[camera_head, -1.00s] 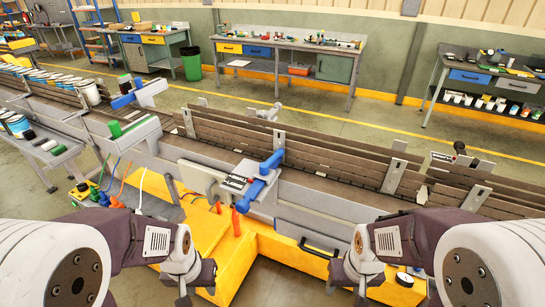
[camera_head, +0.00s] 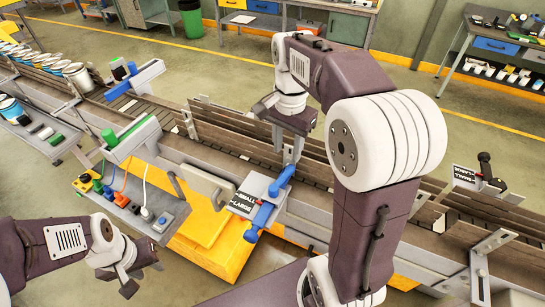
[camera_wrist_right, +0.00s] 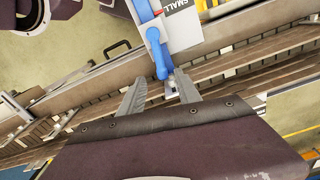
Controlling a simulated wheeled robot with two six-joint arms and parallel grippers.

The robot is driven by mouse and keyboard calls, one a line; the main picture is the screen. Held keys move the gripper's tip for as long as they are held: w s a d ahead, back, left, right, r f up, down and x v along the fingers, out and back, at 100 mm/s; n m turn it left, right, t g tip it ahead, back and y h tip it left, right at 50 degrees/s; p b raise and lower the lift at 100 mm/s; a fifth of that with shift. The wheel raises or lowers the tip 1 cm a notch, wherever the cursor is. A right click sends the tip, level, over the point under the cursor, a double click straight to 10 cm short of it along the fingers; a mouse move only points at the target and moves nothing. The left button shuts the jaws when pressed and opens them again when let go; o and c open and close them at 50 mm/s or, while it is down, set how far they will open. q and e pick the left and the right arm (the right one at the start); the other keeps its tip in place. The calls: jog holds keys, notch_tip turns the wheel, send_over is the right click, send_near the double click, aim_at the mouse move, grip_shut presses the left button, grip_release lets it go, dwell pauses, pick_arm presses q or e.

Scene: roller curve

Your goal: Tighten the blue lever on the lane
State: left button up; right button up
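A blue lever (camera_head: 281,182) stands at the lane-side edge of a light plate with a SMALL/LARGE label (camera_head: 243,202). A second blue handle (camera_head: 260,217) is at the plate's front side. In the right wrist view the blue lever (camera_wrist_right: 157,52) points toward my gripper, its end near the gap between the fingers. My right gripper (camera_head: 293,155) reaches down over the lane beside the lever. In the wrist view its two fingers (camera_wrist_right: 161,92) are apart, with nothing clearly held. My left gripper (camera_head: 130,278) hangs at the lower left, away from the lane; its fingers are not clear.
The roller lane (camera_head: 225,140) with brown side rails runs diagonally across. Another blue-handled clamp (camera_head: 137,80) and a green block stand further left. A control shelf (camera_head: 145,208) with cables is at the front. A black-knobbed plate (camera_head: 480,178) stands at right.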

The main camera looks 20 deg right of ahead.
aim_at(286, 172)
jog(key=f, duration=0.5)
jog(key=f+p, duration=0.1)
jog(key=f, duration=0.2)
jog(key=shift+w, duration=0.3)
jog(key=shift+f, duration=0.4)
jog(key=shift+s, duration=0.5)
pick_arm(q)
jog(key=shift+r, duration=0.45)
pick_arm(e)
jog(key=shift+w, duration=0.2)
grip_shut()
